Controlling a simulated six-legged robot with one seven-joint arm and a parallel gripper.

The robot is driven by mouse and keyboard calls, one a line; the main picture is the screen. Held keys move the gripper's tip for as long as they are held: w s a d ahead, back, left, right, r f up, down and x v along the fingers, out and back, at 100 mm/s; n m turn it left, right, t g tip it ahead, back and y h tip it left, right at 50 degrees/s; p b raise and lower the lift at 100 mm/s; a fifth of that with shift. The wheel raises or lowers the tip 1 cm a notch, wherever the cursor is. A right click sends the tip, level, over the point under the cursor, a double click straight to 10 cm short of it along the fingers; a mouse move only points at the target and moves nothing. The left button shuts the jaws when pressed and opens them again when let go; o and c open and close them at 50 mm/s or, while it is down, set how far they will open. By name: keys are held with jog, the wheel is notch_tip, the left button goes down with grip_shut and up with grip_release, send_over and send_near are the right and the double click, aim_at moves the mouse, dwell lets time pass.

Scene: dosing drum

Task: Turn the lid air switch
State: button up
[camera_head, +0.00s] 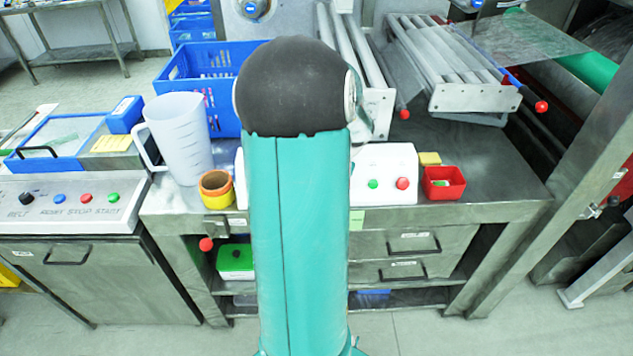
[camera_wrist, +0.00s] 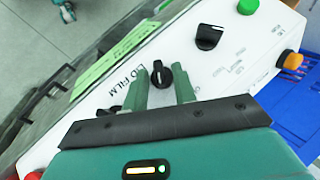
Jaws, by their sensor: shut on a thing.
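The print "LID FILM" is readable just left of this knob. The other black knob (camera_wrist: 208,37) stands apart, up and to the right; its small print is too blurred to read. In the head view my arm hides my gripper and both knobs; part of the white panel (camera_head: 385,160) shows to its right.
A green button (camera_wrist: 248,6) and an orange button (camera_wrist: 290,60) are near the gripper on the panel. A blue crate (camera_head: 190,72) stands behind it.

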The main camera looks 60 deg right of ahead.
jog(key=shift+d+r, duration=0.1)
jog(key=o, duration=0.6)
jog(key=v, duration=1.3)
jog(key=shift+s+r, duration=0.1)
jog(key=shift+r, duration=0.25)
jog(key=w+a+r+n, duration=0.3)
jog(key=w+a+n, duration=0.1)
jog(key=w+a, duration=0.75)
jog(key=w+a+r+n, duration=0.1)
jog(key=w+a+n, duration=0.15)
jog(key=a, duration=0.75)
jog(key=w+a+r+n, duration=0.15)
jog(key=a+n, duration=0.25)
jog(key=a, duration=0.6)
jog(key=a+n, duration=0.2)
jog(key=a, duration=0.2)
jog(key=s+a+n, duration=0.1)
jog(key=a+n, duration=0.1)
jog(key=a, duration=0.3)
jog(key=s+a+f+n, duration=0.1)
jog(key=a+n, duration=0.1)
jog(key=a, duration=0.2)
jog(key=shift+s+a+f+t+h, duration=0.1)
jog(key=shift+a+t+h, duration=0.1)
jog(key=shift+t+h, duration=0.1)
